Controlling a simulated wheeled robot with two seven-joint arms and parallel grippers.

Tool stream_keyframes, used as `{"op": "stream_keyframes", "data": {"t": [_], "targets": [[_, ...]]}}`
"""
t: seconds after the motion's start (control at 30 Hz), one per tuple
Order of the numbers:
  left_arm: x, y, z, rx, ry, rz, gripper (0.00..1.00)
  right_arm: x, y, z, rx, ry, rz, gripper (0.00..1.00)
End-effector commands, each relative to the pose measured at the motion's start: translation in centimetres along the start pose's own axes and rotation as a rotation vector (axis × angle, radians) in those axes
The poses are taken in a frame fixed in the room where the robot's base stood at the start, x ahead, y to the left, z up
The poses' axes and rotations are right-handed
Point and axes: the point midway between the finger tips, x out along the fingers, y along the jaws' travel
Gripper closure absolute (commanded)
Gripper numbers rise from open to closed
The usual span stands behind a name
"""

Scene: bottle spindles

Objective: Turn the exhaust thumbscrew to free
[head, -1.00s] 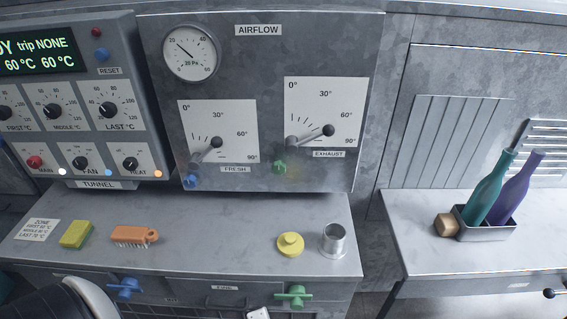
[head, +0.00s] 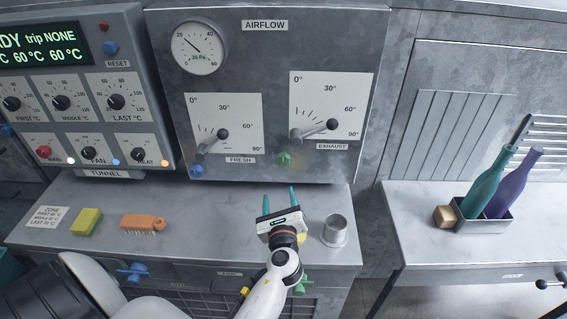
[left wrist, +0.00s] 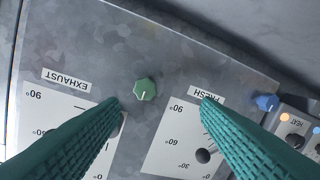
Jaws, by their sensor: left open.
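The green exhaust thumbscrew (head: 285,159) sits on the airflow panel below the exhaust dial (head: 327,105). In the left wrist view the thumbscrew (left wrist: 144,90) is a round knob with a pale line on its face, between the two green fingers. My left gripper (head: 279,197) is open and empty, below and in front of the thumbscrew, fingers pointing toward the panel and not touching it. The exhaust lever (head: 316,130) has a dark knob near the 60° side. My right gripper is not in view.
A blue thumbscrew (head: 196,171) sits under the fresh dial (head: 223,125). A metal cup (head: 335,232) stands right of my left gripper; a yellow piece (head: 301,238) is mostly hidden behind the wrist. An orange brush (head: 142,222) and yellow-green sponge (head: 87,222) lie left.

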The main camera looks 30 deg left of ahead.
Motion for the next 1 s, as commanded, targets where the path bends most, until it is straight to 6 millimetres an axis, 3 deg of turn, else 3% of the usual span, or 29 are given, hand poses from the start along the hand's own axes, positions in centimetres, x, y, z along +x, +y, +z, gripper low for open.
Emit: {"op": "stream_keyframes", "data": {"t": [0.1,0.2,0.37,0.7,1.0], "targets": [[0.6,1.5,-0.4,0.158,0.037,0.041,0.43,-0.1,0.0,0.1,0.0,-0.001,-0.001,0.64],[1.2,1.9,-0.5,0.207,0.049,0.052,0.43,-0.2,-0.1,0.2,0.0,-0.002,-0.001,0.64],[3.5,2.2,-0.8,0.21,0.052,0.054,0.43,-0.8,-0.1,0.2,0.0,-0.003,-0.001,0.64],[10.1,2.4,-1.0,0.206,0.049,0.051,0.43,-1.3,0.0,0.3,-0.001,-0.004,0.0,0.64],[12.5,2.5,-1.0,0.204,0.048,0.053,0.43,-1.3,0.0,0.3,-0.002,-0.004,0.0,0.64]]}}
